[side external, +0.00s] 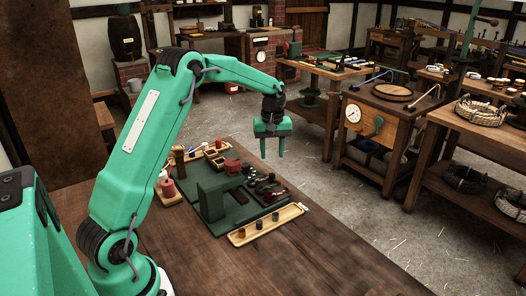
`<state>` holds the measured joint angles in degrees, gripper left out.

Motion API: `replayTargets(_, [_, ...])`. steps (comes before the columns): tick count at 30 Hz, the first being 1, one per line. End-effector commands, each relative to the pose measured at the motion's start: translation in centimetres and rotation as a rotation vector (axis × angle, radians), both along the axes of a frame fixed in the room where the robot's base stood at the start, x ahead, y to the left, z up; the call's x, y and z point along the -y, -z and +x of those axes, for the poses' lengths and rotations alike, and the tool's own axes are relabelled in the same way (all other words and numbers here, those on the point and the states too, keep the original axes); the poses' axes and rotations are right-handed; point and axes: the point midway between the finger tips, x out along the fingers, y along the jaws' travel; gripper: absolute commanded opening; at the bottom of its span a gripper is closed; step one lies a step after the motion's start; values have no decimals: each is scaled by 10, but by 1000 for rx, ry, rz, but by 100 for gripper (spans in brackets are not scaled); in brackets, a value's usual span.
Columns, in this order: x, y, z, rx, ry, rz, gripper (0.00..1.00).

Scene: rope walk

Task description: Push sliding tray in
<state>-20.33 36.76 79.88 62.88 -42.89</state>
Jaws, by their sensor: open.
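My gripper (272,155) hangs above the far side of the workbench, fingers pointing down, open with nothing between them. A long, shallow, light wooden tray (290,214) lies along the near right edge of the green mat and holds several small dark and brown pieces. A small compartmented wooden tray (206,150) lies at the back of the mat. I cannot tell for sure which of them is the sliding tray. My gripper is apart from both. A green block-like stand (211,200) rises from the mat between them.
A red round piece (232,166) and dark tools (264,186) lie near the green stand. Reddish spools (168,188) stand at the mat's left. The front of the wooden bench (300,262) is clear. A cabinet with a dial (353,114) stands beyond the bench.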

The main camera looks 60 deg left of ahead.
Motion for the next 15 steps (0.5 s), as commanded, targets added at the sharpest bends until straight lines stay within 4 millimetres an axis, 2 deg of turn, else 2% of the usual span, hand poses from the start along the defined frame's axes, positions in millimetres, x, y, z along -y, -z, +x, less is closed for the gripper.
replayTargets(8, [1, 16, 0, -3, 1, -1, 41])
replayTargets(15, [1, 45, 0, -4, 2, -1, 41])
